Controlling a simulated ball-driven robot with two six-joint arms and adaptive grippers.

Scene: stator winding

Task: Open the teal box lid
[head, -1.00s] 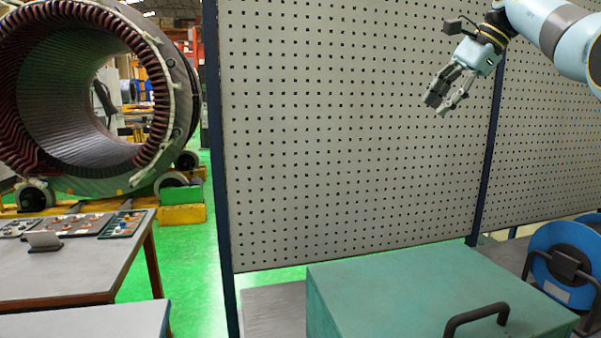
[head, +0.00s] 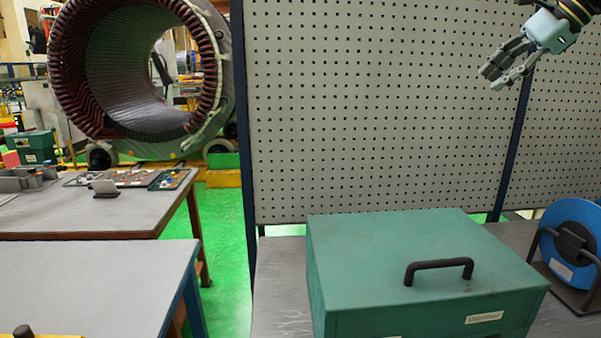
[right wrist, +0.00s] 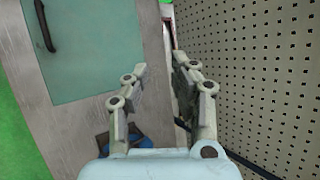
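The teal box (head: 400,245) stands on a grey bench in the lower right of the head view, with its lid shut. A black handle (head: 440,264) is on top of the lid near its front edge. The box top (right wrist: 85,40) and handle (right wrist: 44,25) also show at the upper left of the right wrist view. My right gripper (head: 496,76) is up at the top right of the head view, in front of the pegboard and well above the box. In the right wrist view its fingers (right wrist: 158,82) are apart with nothing between them. My left gripper is not in view.
A grey pegboard (head: 380,110) stands behind the box. A blue reel (head: 572,240) on a black stand is right of the box. Grey tables (head: 90,280) are at left, with trays of small parts. A large stator (head: 140,70) stands behind them.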

